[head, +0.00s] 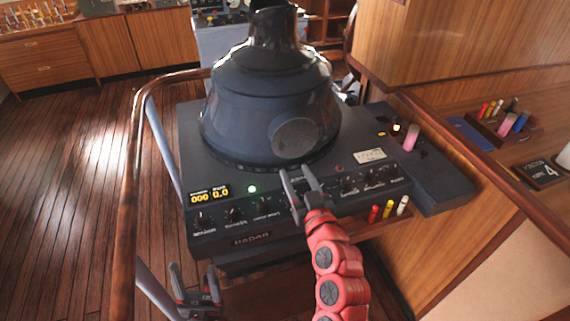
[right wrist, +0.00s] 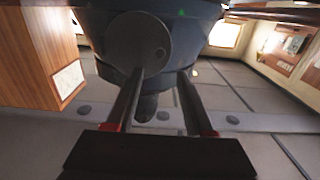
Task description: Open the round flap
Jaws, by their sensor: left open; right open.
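The round flap (head: 295,138) is a grey disc on the front right of the dark radar hood (head: 262,95). It lies flat against the hood and looks shut. In the right wrist view the flap (right wrist: 141,38) shows a small dark spot near its right edge. My right gripper (head: 299,174) is open and empty, just below and in front of the flap. Its two fingers (right wrist: 158,82) point toward the hood, and I cannot tell whether they touch it. My left gripper (head: 194,275) is open and empty, low at the left, below the radar console.
The radar console (head: 225,222) has knobs and a lit yellow display (head: 209,195). A curved wooden rail (head: 128,190) runs along its left side. Coloured markers (head: 388,209) stand at its front right edge. A wooden desk (head: 470,120) lies to the right. The floor at left is clear.

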